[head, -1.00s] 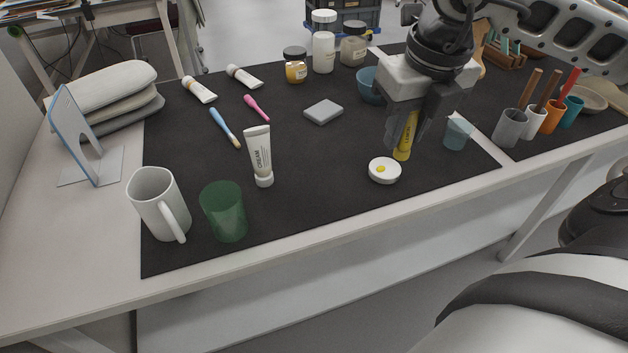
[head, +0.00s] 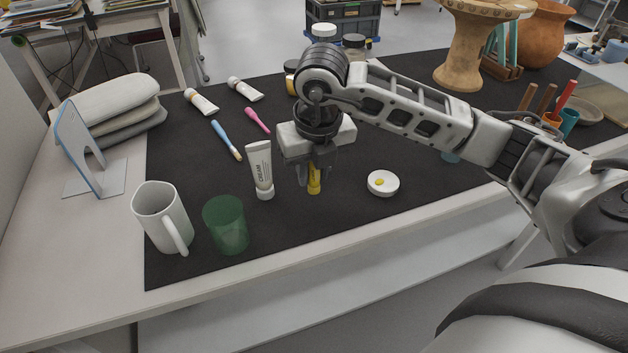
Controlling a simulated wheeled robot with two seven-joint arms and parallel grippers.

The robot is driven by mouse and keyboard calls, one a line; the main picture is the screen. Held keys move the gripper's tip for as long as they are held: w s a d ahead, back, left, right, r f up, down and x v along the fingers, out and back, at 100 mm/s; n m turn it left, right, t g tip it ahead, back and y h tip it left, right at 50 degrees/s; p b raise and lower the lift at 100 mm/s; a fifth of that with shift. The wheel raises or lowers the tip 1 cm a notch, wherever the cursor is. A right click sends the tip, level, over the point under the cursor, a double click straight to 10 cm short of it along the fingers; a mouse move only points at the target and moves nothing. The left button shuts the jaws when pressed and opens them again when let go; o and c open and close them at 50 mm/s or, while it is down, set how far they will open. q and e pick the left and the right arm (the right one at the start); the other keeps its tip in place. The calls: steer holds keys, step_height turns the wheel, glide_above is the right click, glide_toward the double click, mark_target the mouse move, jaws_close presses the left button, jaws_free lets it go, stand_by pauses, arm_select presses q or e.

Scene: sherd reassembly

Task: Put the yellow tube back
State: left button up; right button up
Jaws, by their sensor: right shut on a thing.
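The yellow tube (head: 314,184) is upright between the fingers of my right gripper (head: 317,183), which is shut on it. Only its lower part shows; the fingers and hand hide the rest. It is just right of the white cream tube (head: 260,169), which stands on its cap. I cannot tell whether the yellow tube touches the black mat (head: 275,235). A round white lid or tin (head: 383,183) with a yellow spot lies to the right of the gripper. My left gripper is not in view.
A green cup (head: 226,225) and a white mug (head: 162,217) stand at the front left. A blue brush (head: 226,139), a pink brush (head: 257,121) and two white tubes lie behind. My right arm hides much of the mat's right half. The mat's front middle is clear.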

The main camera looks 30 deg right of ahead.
mark_target(314, 183)
step_height(314, 183, down, 3)
steer(key=shift+f, duration=0.1)
steer(key=o, duration=1)
steer(key=shift+c, duration=0.2)
